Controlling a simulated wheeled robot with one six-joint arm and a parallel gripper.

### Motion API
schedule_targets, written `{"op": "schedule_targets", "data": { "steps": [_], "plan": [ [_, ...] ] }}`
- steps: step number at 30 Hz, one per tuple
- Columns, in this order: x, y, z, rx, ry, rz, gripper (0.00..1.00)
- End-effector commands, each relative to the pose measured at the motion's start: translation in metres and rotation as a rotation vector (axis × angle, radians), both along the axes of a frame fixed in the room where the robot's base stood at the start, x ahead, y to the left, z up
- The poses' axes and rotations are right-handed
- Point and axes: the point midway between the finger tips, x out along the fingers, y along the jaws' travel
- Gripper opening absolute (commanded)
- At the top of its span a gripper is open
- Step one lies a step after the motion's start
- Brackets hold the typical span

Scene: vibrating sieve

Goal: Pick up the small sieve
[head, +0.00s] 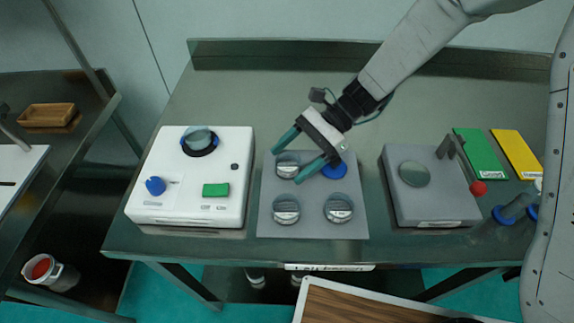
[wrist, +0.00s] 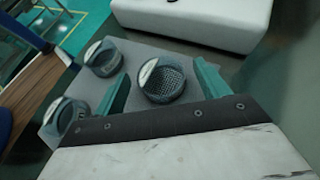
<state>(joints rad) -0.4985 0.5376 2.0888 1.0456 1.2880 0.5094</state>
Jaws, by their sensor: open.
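Small round sieves with clear walls stand on a grey plate (head: 312,225). One sieve (head: 288,163) is at the plate's back left, and its dark mesh shows in the wrist view (wrist: 165,85). My gripper (head: 286,167) is open, with its two green fingers on either side of this sieve. In the wrist view gaps show between it and the fingers. Two others, a front-left sieve (head: 286,211) and a front-right sieve (head: 338,209), stand apart from it. I cannot tell how high the fingertips are above the plate.
A blue round spot (head: 335,170) is at the plate's back right, partly under my gripper. A white machine (head: 190,205) with a blue knob and green button stands left. A grey device (head: 435,208) stands right, with green (head: 479,152) and yellow pads (head: 517,153) beyond.

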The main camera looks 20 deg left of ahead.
Motion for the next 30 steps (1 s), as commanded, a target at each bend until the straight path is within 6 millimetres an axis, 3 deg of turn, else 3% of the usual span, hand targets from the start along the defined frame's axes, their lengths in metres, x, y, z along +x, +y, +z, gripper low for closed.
{"op": "schedule_targets", "data": {
  "steps": [4, 9, 22, 30],
  "plan": [
    [0.000, 0.000, 0.000, 0.001, -0.001, 0.000, 0.71],
    [0.000, 0.000, 0.000, 0.001, -0.001, 0.000, 0.26],
    [0.001, 0.000, 0.006, 0.002, -0.002, 0.001, 0.26],
    [0.000, 0.000, 0.039, 0.004, -0.004, 0.001, 0.26]
  ]
}}
